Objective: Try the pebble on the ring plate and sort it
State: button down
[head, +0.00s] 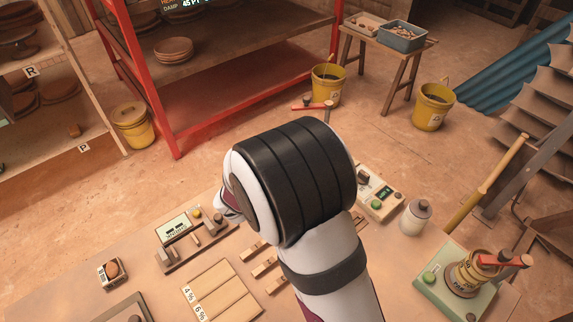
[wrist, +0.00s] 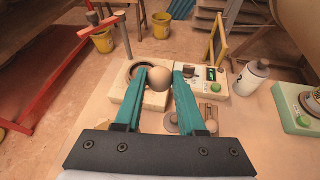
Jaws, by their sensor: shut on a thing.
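The ring plate (wrist: 120,94), a cream block with a dark round ring, lies just behind and left of the pebble. The pebble overlaps the plate in the picture; I cannot tell whether they touch. In the head view, my arm's wrist hides the gripper, the pebble and the ring plate. A wooden tray (head: 222,288) marked 4% and 6% sits at the front of the table.
A cream box (wrist: 215,88) with a green button and a display stands right of the ring plate. A white bottle (head: 415,217) and a green-based device (head: 447,287) stand farther right. A small box (head: 110,281) with a brown ball and a display unit (head: 173,229) are on the left.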

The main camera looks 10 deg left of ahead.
jog(key=s+a+f, duration=0.2)
jog(key=s+a, duration=0.1)
jog(key=s, duration=0.5)
jog(key=shift+a+f, duration=0.25)
jog(key=shift+a, duration=0.1)
notch_tip(320, 180, down, 6)
jog(key=shift+c, duration=2.1)
grip_release()
